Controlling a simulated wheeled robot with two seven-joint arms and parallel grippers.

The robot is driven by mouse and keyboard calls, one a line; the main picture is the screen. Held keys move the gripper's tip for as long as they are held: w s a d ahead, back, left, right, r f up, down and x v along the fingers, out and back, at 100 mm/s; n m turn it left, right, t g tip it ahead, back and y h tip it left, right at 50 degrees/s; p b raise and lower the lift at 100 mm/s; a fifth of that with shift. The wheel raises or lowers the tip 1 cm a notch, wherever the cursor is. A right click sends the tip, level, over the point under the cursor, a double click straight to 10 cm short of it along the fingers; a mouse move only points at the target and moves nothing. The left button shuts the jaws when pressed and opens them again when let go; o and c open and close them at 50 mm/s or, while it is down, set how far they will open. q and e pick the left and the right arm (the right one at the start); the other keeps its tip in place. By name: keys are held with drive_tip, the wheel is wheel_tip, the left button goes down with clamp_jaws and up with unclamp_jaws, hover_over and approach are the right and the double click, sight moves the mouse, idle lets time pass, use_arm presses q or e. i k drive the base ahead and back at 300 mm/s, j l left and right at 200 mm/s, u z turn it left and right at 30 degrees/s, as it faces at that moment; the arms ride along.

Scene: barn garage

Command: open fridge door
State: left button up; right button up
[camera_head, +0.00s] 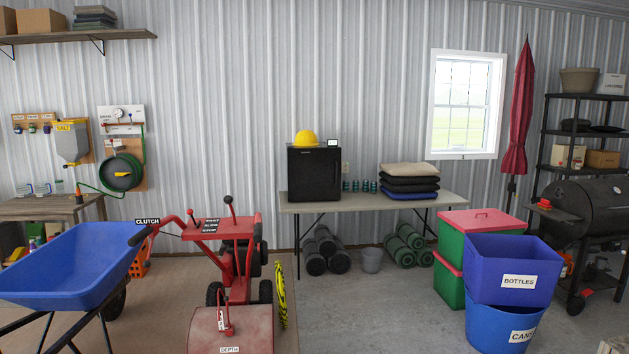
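A small black fridge (314,175) stands on a folding table (455,200) against the corrugated metal wall, across the room. Its dark front faces me and its door looks closed; a handle is too small to make out. A yellow hard hat (305,138) and a small white-framed display (333,143) sit on top of it. Neither of my grippers shows in the head view.
A red machine (233,330) and a blue wheelbarrow (75,265) block the left and centre foreground. Stacked blue bins (512,270) and green boxes with red lids (480,222) stand at right. Open concrete floor (385,310) lies between. Rolled mats (325,250) and a bucket (372,260) sit under the table.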

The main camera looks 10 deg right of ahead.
sight(313, 174)
drive_tip(key=i+l+z, duration=0.2)
drive_tip(key=i, duration=0.25)
drive_tip(key=i+z, duration=0.25)
drive_tip(key=i, duration=0.25)
drive_tip(key=i+j+z, duration=0.1)
drive_tip(key=i+z, duration=0.25)
drive_tip(key=i, duration=1.4)
drive_tip(key=i+u, duration=0.1)
drive_tip(key=i, duration=0.8)
drive_tip(key=i+l+u, duration=0.1)
drive_tip(key=i, duration=0.8)
